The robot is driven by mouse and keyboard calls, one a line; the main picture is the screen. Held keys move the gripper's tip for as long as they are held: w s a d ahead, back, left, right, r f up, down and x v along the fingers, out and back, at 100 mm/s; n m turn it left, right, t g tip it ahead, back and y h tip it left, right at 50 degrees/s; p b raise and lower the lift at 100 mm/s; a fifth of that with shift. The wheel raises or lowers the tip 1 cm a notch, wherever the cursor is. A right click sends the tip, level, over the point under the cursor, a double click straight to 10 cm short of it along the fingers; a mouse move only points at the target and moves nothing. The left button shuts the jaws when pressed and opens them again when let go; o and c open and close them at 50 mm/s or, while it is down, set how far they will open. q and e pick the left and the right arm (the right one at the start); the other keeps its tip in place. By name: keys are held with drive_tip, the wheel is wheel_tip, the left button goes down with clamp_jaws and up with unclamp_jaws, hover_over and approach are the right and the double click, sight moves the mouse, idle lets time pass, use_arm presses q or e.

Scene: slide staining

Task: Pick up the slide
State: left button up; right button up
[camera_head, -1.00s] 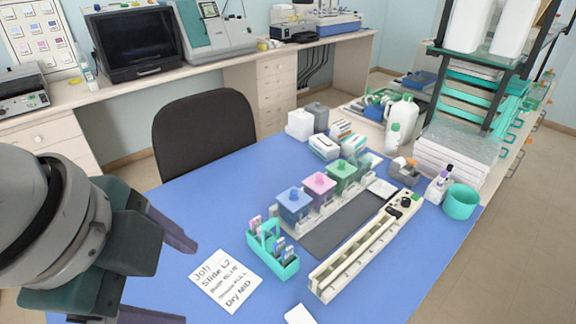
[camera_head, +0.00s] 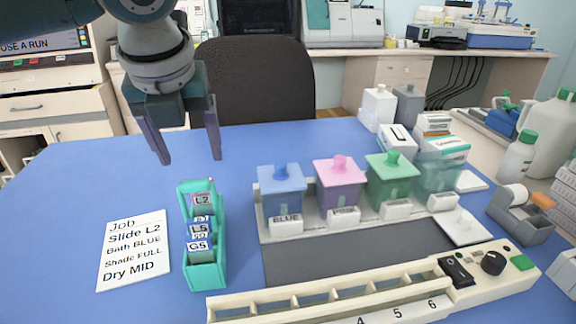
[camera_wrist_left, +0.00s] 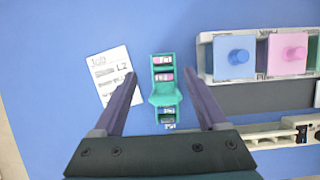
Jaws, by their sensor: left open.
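The slide labelled L2 (camera_head: 202,199) stands at the far end of a teal rack (camera_head: 206,275) on the blue table. Slides labelled L5 (camera_head: 199,230) and G5 (camera_head: 197,247) stand nearer in the same rack. My left gripper (camera_head: 190,160) is open and empty, pointing down above and behind the rack's far end. In the left wrist view, the teal rack (camera_wrist_left: 164,97) lies between the two open fingers (camera_wrist_left: 168,85), with pink-topped slides at one end and dark ones at the other. My right gripper is not in view.
A job card (camera_head: 134,262) lies left of the rack, reading Slide L2, Bath BLUE. Blue (camera_head: 283,193), pink (camera_head: 339,184) and green (camera_head: 390,181) baths stand to the right. A long cream strip device (camera_head: 330,299) lies in front. The table left of the card is clear.

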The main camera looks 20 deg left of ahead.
use_arm(q)
drive_tip(key=x, duration=0.7)
drive_tip(key=shift+d+b, duration=0.2)
drive_tip(key=shift+b, duration=0.2)
clamp_jaws()
idle(0.4)
